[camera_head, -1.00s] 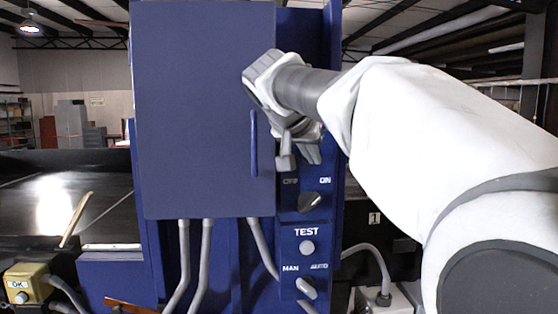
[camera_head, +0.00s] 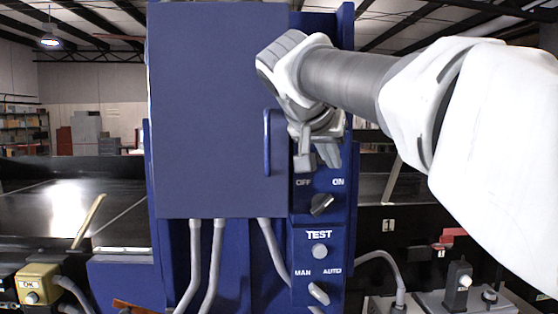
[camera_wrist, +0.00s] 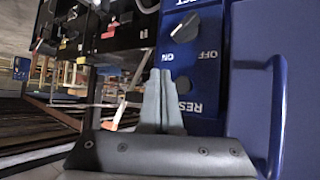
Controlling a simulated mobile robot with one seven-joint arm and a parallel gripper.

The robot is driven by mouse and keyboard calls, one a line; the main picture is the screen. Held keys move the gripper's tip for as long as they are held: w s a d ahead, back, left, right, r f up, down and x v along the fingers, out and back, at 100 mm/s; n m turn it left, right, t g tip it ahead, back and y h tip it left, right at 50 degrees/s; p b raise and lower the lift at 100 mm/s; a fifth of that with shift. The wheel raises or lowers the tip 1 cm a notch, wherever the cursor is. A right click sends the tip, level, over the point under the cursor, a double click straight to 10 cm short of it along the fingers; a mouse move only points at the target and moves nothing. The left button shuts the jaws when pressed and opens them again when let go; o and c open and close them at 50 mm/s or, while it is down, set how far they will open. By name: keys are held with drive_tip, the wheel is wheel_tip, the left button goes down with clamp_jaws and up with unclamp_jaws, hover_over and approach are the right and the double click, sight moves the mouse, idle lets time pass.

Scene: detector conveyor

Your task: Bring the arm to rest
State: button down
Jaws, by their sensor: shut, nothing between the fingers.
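My gripper (camera_head: 318,160) hangs in front of the blue control panel, just above the OFF/ON knob (camera_head: 321,205) and right of the cabinet door handle (camera_head: 267,142). My white and grey arm reaches in from the right. In the wrist view my gripper (camera_wrist: 163,75) shows its two fingers together with nothing between them. The OFF/ON knob (camera_wrist: 188,28) and a dark round RESET button (camera_wrist: 183,85) lie right of the fingertips there. I cannot tell from these views whether the fingers touch the panel.
A blue cabinet door (camera_head: 215,110) stands left of my gripper, and its handle (camera_wrist: 278,110) is close by in the wrist view. Below are a TEST button (camera_head: 320,251) and a MAN/AUTO knob (camera_head: 319,293). A yellow OK button box (camera_head: 38,283) is at lower left.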

idle(0.4)
drive_tip(key=s+f+n+g+y, duration=0.1)
drive_tip(key=s+f+n+y, duration=0.1)
drive_tip(key=s+f, duration=1)
drive_tip(key=s+f+n+g+y, duration=0.2)
drive_tip(key=s+f+n+y, duration=0.1)
drive_tip(key=s+f, duration=0.9)
wheel_tip(320, 180, down, 5)
drive_tip(key=shift+s+d+f+n+g+y, duration=0.1)
drive_tip(key=shift+s+d+n+g+y, duration=0.2)
drive_tip(key=shift+s+n, duration=0.15)
